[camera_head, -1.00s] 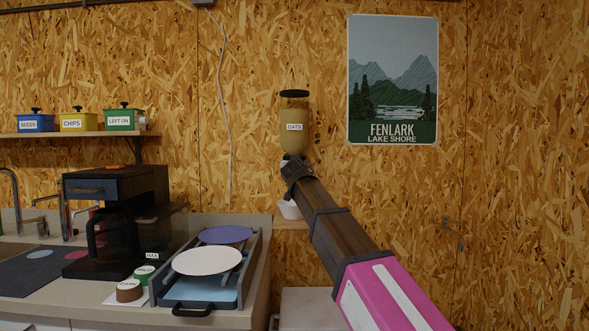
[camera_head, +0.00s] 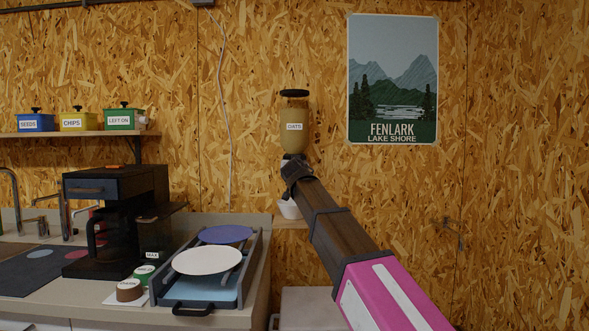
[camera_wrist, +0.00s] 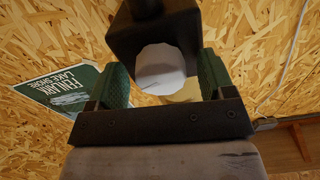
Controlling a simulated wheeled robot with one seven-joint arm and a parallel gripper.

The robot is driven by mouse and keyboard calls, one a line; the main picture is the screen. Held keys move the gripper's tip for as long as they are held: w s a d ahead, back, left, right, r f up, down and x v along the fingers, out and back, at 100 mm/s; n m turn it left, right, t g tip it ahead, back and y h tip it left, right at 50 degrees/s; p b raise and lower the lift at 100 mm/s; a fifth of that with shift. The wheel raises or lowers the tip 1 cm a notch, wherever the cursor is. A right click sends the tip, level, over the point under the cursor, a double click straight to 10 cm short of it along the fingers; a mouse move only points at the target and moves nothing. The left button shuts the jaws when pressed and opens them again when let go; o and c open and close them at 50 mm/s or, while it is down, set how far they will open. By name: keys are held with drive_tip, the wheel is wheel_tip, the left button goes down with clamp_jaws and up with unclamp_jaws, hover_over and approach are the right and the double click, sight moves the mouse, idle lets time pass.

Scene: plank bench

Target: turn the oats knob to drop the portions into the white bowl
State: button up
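The oats dispenser (camera_head: 294,130) is a tan container with a black lid and an OATS label, on the back wall. The white bowl (camera_head: 289,209) stands below it on a small shelf, partly hidden by my arm. My gripper (camera_head: 287,160) is at the dispenser's lower end and covers the knob area in the head view. In the wrist view my gripper (camera_wrist: 164,85) has its two green fingers wide apart. A white round piece (camera_wrist: 160,68) shows between them with gaps at its sides; I cannot tell surely whether it is the knob.
A grey rack (camera_head: 254,259) with plates stands on the counter at left, beside a black coffee machine (camera_head: 110,215). A wall shelf (camera_head: 70,134) holds labelled boxes. A poster (camera_head: 392,80) hangs right of the dispenser. The wall at right is mostly bare.

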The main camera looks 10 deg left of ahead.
drive_tip(key=v, duration=1.1)
